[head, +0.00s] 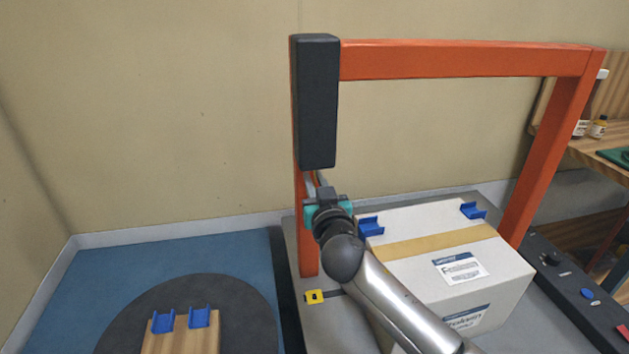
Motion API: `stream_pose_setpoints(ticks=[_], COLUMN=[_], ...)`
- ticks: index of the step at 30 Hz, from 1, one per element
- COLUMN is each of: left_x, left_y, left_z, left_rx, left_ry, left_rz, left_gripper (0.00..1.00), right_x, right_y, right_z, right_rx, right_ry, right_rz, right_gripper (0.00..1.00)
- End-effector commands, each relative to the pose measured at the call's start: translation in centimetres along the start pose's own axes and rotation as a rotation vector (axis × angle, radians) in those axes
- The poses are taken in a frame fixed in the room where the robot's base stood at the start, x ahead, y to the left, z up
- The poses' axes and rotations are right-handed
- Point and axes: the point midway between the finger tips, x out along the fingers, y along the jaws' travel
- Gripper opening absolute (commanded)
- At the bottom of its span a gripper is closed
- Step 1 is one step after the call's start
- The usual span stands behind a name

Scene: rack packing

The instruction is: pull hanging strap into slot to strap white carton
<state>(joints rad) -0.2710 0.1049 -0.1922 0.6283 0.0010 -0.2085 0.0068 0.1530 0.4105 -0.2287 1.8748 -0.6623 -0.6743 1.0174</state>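The white carton (405,232) sits on the grey bench under the orange frame, with a tan tape band and labels. A yellow piece with a dark slot (314,297) lies on the bench left of the carton. A short length of the hanging strap (310,180) shows below the dark box on the frame's left post; the rest is hidden behind my gripper. My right gripper (321,184) is at the strap, below the dark box, pointing away from the camera. Its fingers are too hidden to show whether they grip the strap. My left gripper is out of view.
The orange frame (460,61) arches over the carton, with a dark box (316,103) on its left post. Blue clips (370,227) sit on the carton's top edges. A dark round plate (247,300) bears a wooden block with blue clips. A control panel (565,285) stands right.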

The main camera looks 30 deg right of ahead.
Motion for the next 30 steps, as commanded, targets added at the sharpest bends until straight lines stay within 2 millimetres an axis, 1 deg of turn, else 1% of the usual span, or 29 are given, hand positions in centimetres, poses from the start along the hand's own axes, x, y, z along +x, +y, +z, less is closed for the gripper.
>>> stream_pose_setpoints(ticks=[1,4,30], left_x=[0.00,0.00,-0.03], left_y=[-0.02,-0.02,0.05], left_z=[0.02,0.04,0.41], left_rx=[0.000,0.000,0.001], left_ry=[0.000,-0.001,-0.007], left_rz=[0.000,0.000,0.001], left_gripper=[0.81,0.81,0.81], right_x=[-0.01,-0.02,-0.02], right_y=[-0.01,0.00,0.02], right_z=[0.01,0.02,0.05], right_rx=[0.000,0.000,0.000], right_ry=[0.000,0.000,-0.001], right_rz=[0.000,0.000,0.001], right_gripper=[0.10,0.00,0.00])
